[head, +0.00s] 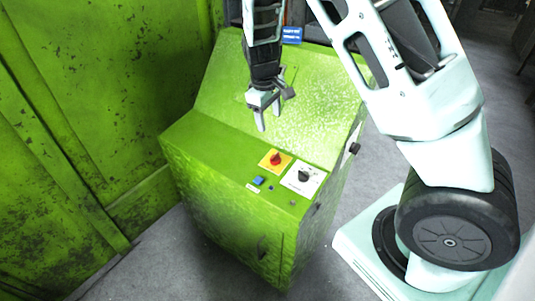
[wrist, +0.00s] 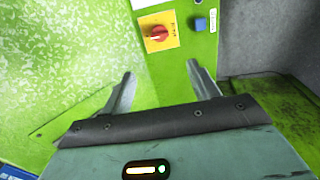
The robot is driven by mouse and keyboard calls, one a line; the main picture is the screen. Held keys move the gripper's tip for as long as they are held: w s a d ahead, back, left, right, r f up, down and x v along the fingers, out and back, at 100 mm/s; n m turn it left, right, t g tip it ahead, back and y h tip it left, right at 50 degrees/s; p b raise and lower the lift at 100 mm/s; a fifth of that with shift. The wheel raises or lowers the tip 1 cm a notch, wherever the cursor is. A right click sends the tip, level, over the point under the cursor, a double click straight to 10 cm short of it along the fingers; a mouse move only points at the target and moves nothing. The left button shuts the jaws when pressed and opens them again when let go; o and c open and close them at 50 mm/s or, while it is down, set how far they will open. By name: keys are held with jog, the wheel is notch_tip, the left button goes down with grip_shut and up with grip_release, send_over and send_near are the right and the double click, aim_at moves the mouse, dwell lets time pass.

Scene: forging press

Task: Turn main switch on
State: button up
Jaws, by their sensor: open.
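The main switch appears to be the red rotary knob (head: 275,158) on a yellow plate, set in the top of the green control cabinet (head: 215,145). It also shows in the wrist view as a red knob (wrist: 158,33) on its yellow plate, beyond the fingertips. My gripper (head: 267,118) hangs above the cabinet, behind and a little left of the knob in the head view. In the wrist view my gripper (wrist: 160,82) has its two fingers apart with nothing between them. It does not touch the knob.
A black selector on a white plate (head: 303,178) sits right of the red knob. A blue button (head: 258,180) lies in front of it. A worn green machine wall (head: 90,110) stands close on the left. Grey floor is open in front.

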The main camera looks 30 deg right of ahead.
aim_at(275, 158)
jog(key=f, duration=0.5)
jog(key=d+f, duration=0.1)
jog(key=f, duration=0.4)
jog(key=d+f+p, duration=0.1)
jog(key=f, duration=0.4)
jog(key=shift+w+d+f, duration=0.2)
jog(key=shift+w+f, duration=0.2)
jog(key=shift+c, duration=0.3)
jog(key=c, duration=0.9)
